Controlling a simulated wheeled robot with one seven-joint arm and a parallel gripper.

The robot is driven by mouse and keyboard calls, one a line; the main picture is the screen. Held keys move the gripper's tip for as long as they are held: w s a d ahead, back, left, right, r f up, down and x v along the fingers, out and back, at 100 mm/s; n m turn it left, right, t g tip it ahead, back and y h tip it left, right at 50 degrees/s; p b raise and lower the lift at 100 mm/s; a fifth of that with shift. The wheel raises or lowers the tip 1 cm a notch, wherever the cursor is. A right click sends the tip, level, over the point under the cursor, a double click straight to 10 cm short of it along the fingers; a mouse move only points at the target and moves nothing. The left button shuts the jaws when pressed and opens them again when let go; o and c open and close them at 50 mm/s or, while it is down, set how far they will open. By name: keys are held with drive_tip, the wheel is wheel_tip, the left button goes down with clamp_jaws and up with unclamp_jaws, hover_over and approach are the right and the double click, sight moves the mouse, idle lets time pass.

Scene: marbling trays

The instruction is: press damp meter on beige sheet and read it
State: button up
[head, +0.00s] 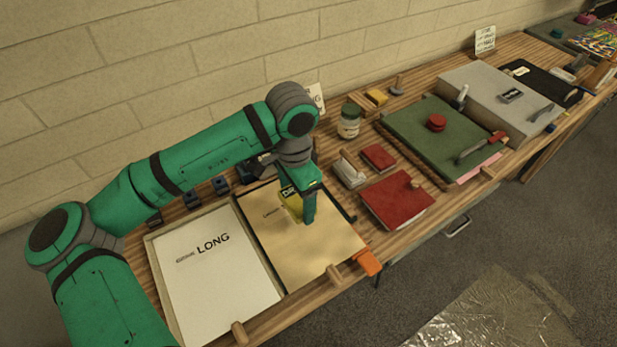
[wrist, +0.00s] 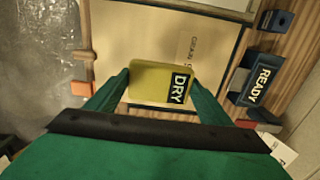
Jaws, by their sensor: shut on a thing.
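My gripper (head: 301,206) is shut on a yellow damp meter (head: 291,203) and holds it over the beige sheet (head: 325,248). In the wrist view the meter (wrist: 147,82) sits between both fingers, and its dark display reads "DRY". The beige sheet (wrist: 125,45) lies behind it in that view. I cannot tell for certain whether the meter's underside touches the sheet. My gripper and the meter hide part of the sheet in the head view.
A white sheet marked "LONG" (head: 215,285) lies left of the beige one. A dark block marked "READY" (wrist: 257,86) stands beside the sheet. Red books (head: 397,199), a jar (head: 349,121) and a green board (head: 420,135) are to the right. An orange piece (head: 369,263) is at the front edge.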

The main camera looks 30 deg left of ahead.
drive_tip(key=shift+w+a+f, duration=0.15)
drive_tip(key=shift+w+f, duration=0.05)
drive_tip(key=shift+f, duration=0.05)
drive_tip(key=shift+w+f, duration=0.1)
drive_tip(key=shift+f, duration=0.2)
drive_tip(key=shift+s+f, duration=0.15)
drive_tip(key=shift+f, duration=0.65)
drive_tip(key=shift+s+f, duration=0.15)
drive_tip(key=shift+f, duration=1.5)
drive_tip(key=shift+f, duration=0.6)
drive_tip(key=shift+r, duration=3.55)
